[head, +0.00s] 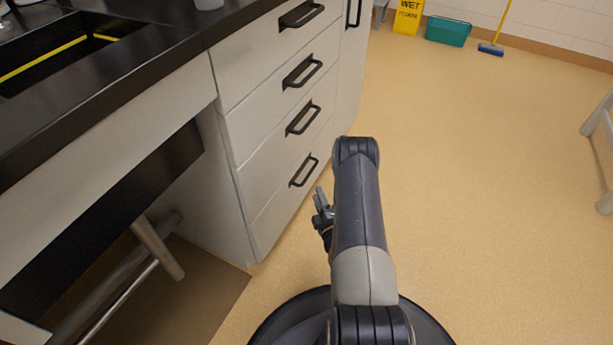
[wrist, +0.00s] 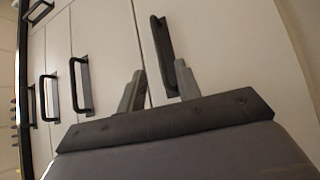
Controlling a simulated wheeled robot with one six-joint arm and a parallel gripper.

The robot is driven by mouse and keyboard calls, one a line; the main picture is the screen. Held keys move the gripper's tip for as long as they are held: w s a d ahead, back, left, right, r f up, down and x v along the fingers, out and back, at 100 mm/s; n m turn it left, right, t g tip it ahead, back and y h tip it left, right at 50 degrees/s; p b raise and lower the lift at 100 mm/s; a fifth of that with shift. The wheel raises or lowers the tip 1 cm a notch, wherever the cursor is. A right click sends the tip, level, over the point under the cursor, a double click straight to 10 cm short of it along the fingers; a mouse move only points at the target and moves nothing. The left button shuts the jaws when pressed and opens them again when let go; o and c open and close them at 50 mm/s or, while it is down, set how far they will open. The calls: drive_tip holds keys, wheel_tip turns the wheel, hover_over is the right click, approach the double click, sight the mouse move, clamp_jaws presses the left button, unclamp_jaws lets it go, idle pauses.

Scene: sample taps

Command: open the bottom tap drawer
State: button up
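The bottom tap drawer (head: 284,199) is the lowest of the stacked white drawers and looks flush with the cabinet front. Its black bar handle (head: 304,171) also shows upper centre in the wrist view (wrist: 163,45). My gripper (head: 320,199) is low beside the cabinet, just right of and below that handle in the head view, partly hidden by my arm. In the wrist view my gripper (wrist: 160,68) has its two grey fingers spread apart. The handle's lower end appears between the fingers; I cannot tell the depth gap. Nothing is held.
Other drawer handles (head: 303,118) stick out above. The black counter (head: 150,60) overhangs at left, with an open knee space under it. Open tan floor (head: 480,180) lies to the right. A teal bin (head: 448,32) and yellow sign (head: 408,16) stand far back.

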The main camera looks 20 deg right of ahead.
sight(310, 172)
drive_tip(key=w+b, duration=0.1)
drive_tip(key=w, duration=0.2)
drive_tip(key=w+d+r+b, duration=0.1)
drive_tip(key=w, duration=0.2)
drive_tip(key=w+b, duration=0.1)
drive_tip(key=w, duration=0.3)
drive_tip(key=shift+d+r, duration=0.15)
drive_tip(key=shift+r, duration=0.1)
drive_tip(key=shift+c, duration=0.4)
clamp_jaws()
